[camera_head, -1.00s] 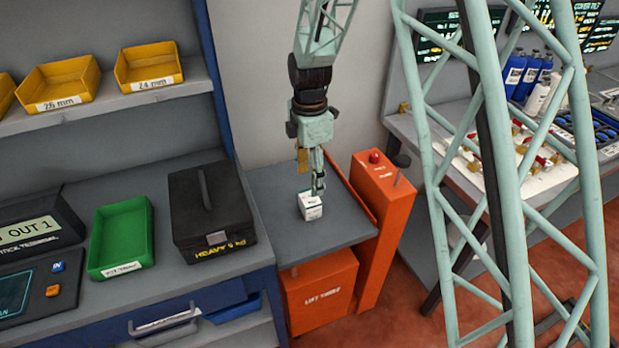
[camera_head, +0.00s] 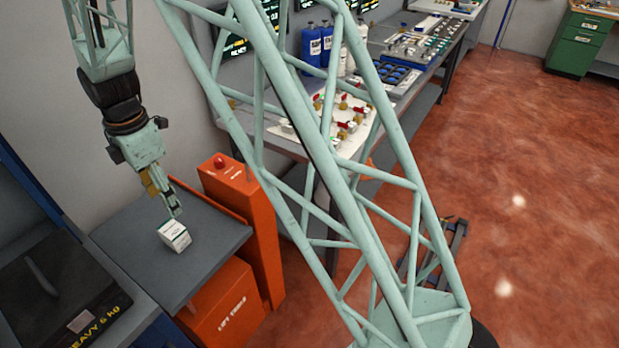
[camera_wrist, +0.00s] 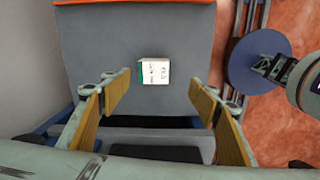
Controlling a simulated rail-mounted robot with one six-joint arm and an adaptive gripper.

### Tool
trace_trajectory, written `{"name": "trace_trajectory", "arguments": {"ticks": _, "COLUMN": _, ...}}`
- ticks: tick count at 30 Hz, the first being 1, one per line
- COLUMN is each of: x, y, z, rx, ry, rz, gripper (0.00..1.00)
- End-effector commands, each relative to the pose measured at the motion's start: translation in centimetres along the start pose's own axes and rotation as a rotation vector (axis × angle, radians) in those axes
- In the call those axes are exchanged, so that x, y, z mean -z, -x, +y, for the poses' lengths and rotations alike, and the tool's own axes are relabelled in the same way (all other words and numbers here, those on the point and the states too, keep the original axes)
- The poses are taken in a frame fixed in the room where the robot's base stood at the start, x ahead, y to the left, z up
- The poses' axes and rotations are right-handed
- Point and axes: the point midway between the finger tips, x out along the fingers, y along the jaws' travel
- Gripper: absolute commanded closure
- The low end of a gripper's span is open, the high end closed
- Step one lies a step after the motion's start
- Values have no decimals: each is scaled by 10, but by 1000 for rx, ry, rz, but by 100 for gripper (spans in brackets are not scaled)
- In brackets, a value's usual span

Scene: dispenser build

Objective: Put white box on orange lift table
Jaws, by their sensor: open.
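The white box (camera_head: 174,236) rests on the grey top of the orange lift table (camera_head: 212,262). In the wrist view the white box (camera_wrist: 154,71) lies on the bare grey tabletop (camera_wrist: 120,35), ahead of the spread fingers and between their lines. My gripper (camera_head: 174,212) is just above and beside the box in the head view. In the wrist view my gripper (camera_wrist: 160,92) is open, with its two yellow-padded fingers wide apart and nothing between them. The exact gap between fingertips and box is hard to tell.
A black case marked heavy (camera_head: 60,290) stands on the left bench beside the lift table. An orange control post with a red button (camera_head: 245,220) rises at the table's right. A workbench with bottles and parts (camera_head: 335,115) runs behind. The lift tabletop around the box is clear.

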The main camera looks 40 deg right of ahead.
Motion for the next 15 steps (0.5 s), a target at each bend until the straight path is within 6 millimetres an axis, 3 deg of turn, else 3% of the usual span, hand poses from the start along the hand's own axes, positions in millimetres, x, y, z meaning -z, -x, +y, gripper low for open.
{"name": "trace_trajectory", "arguments": {"ticks": 15, "x": -30, "y": 97, "z": -52, "rx": -55, "ry": -299, "rz": 6, "gripper": 44}}
